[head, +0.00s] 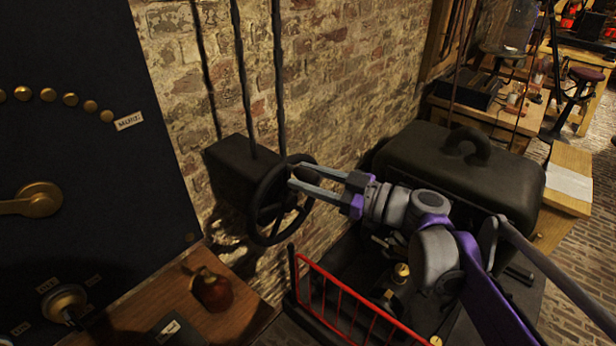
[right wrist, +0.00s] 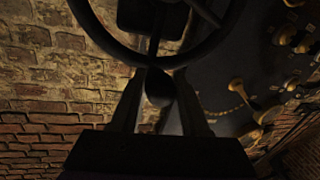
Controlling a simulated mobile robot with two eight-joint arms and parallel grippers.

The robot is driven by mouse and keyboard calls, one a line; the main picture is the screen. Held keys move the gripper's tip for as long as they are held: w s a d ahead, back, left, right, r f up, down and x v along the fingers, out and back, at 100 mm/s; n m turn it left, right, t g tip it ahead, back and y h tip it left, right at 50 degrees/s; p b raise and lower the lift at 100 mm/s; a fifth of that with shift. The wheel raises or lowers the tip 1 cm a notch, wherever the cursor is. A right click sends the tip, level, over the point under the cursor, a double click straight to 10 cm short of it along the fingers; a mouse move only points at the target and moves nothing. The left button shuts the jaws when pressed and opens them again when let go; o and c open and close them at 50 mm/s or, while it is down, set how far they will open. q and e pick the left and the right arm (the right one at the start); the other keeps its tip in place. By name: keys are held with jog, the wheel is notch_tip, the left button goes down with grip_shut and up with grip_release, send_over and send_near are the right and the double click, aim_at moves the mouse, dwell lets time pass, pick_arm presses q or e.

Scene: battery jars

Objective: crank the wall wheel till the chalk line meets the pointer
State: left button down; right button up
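The dark wall wheel (head: 259,226) is a spoked ring on the front of a black box (head: 238,166) on the brick wall. The wheel's rim also crosses the top of the right wrist view (right wrist: 105,42). My right gripper (head: 293,177) reaches in from the right, its fingertips at the wheel's upper part. Its two fingers stand apart on either side of a dark rounded handle (right wrist: 159,88). A narrow gap seems to show beside the handle, so the fingers look open around it. I cannot make out a chalk line or a pointer. My left gripper is out of view.
A dark panel (head: 90,190) with brass knobs stands left. Below the wheel are a wooden top (head: 165,308) with a red-brown jar (head: 211,290) and a red railing (head: 345,302). A big black lidded case (head: 460,175) stands behind my right arm. Rods rise from the box.

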grip_shut()
dwell(1.1)
